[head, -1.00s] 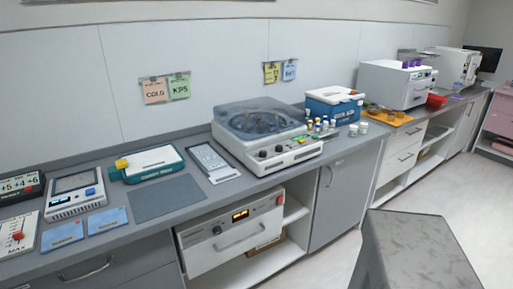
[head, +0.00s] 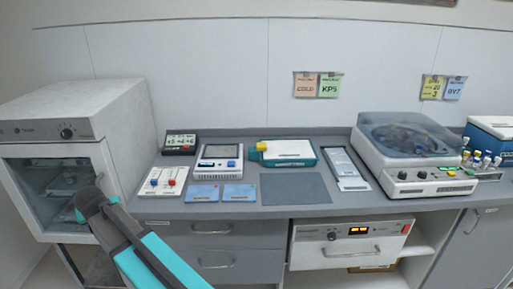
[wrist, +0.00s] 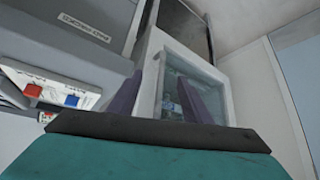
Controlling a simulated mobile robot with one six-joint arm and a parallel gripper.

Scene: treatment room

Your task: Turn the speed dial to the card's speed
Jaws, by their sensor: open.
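The centrifuge-like machine (head: 408,150) with a smoky clear lid stands at the right of the counter in the head view. Its sloped front panel carries a dark round knob (head: 403,176) and small coloured buttons; its markings are too small to read. Paper cards hang on the wall: an orange card (head: 305,86) reading "COLD", a green card (head: 330,87) "KPS", a yellow card (head: 432,88) and a blue card (head: 454,89), the last two hard to read. My gripper (wrist: 160,82) is open and empty in the wrist view, away from the centrifuge, facing a glass-doored cabinet.
A glass-fronted oven-like cabinet (head: 70,150) stands at the left. A slider panel (head: 164,182), a display device (head: 218,160) and blue cards (head: 239,193) lie on the counter. A grey mat (head: 295,189) is bare. A drawer unit (head: 350,243) with an orange display sits below.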

